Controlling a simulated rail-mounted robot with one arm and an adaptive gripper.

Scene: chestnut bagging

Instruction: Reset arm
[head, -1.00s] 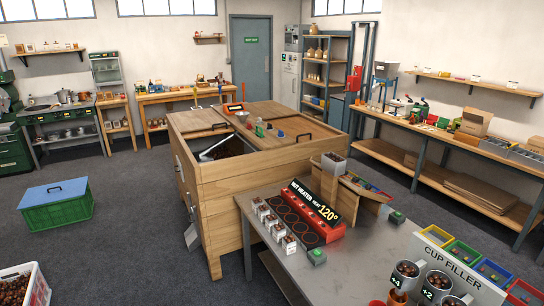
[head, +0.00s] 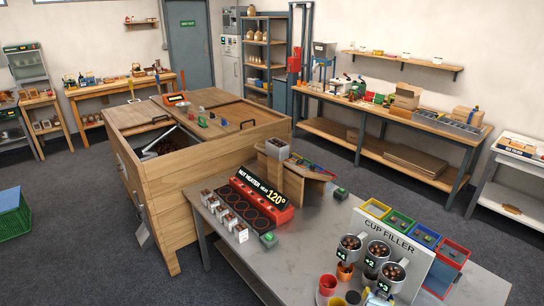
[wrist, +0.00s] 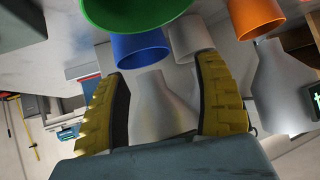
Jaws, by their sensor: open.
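My gripper (wrist: 160,72) shows in the wrist view, with two yellow ribbed fingers spread apart. It is open. A pale bottle-shaped piece (wrist: 160,112) appears between the fingers, with no visible grip on it; I cannot tell how far beyond them it is. A green cup-like rim (wrist: 135,12), a blue one (wrist: 140,47) and an orange one (wrist: 257,47) lie past the fingertips.
In the head view, the cup filler (head: 390,226) stands on the grey table (head: 310,245) at the right front. The red nut heater (head: 268,207) and several white cups are further left. A large wooden bin (head: 165,195) stands behind, and a green crate (head: 14,218) is on the floor at left.

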